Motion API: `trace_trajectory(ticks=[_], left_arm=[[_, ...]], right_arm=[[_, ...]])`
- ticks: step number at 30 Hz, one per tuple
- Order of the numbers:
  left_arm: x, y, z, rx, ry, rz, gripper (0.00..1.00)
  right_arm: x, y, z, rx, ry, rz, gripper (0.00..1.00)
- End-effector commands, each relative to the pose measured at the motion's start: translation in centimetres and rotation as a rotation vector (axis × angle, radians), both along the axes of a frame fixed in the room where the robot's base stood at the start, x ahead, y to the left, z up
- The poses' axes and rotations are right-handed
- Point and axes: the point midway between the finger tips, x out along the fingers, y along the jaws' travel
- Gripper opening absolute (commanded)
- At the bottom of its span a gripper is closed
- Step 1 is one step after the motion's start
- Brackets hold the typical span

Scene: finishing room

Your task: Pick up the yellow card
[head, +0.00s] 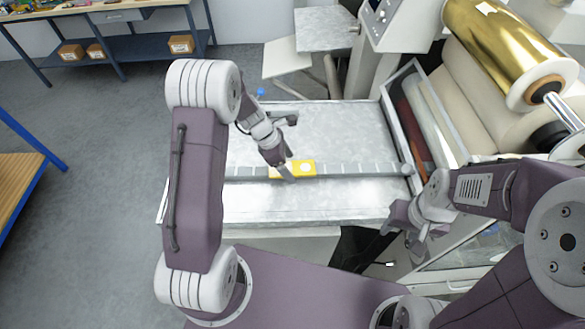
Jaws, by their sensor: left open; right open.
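The yellow card (305,166) lies across a grey slatted strip (350,169) on the metal work table (330,120). It has a pale round mark near its middle. My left gripper (287,174) is open and directly over the card's left half, with its fingers pointing down and hiding part of it. I cannot tell whether the fingers touch the card. My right gripper (402,230) is open and empty at the table's front right corner, away from the card.
A machine with a gold foil roll (505,45) stands at the right. A framed tray (410,110) leans along the table's right edge. A blue shelf with cardboard boxes (180,43) is at the back left. The table's front and back surfaces are mostly clear.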

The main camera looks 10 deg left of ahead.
Motion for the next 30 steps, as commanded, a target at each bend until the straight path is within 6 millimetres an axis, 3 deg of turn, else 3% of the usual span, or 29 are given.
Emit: trace_trajectory(ticks=[8,12,15,23,30], left_arm=[[0.1,-0.2,-0.5,0.002,-0.002,-0.001,0.77],[0.1,-0.2,-0.5,0.002,-0.002,0.000,0.38],[0.1,-0.2,-0.5,0.002,-0.002,0.000,0.16],[0.1,-0.2,-0.3,0.001,-0.002,0.000,0.15],[0.2,-0.2,2.7,0.002,-0.008,-0.002,0.15]], right_arm=[[0.0,0.0,0.0,0.000,0.000,0.000,0.53],[0.0,0.0,0.0,0.000,0.000,0.000,0.53],[0.0,0.0,0.0,0.000,0.000,0.000,0.53],[0.0,0.0,0.0,0.000,0.000,0.000,0.53],[0.0,0.0,-0.2,0.000,0.000,0.000,0.53]])
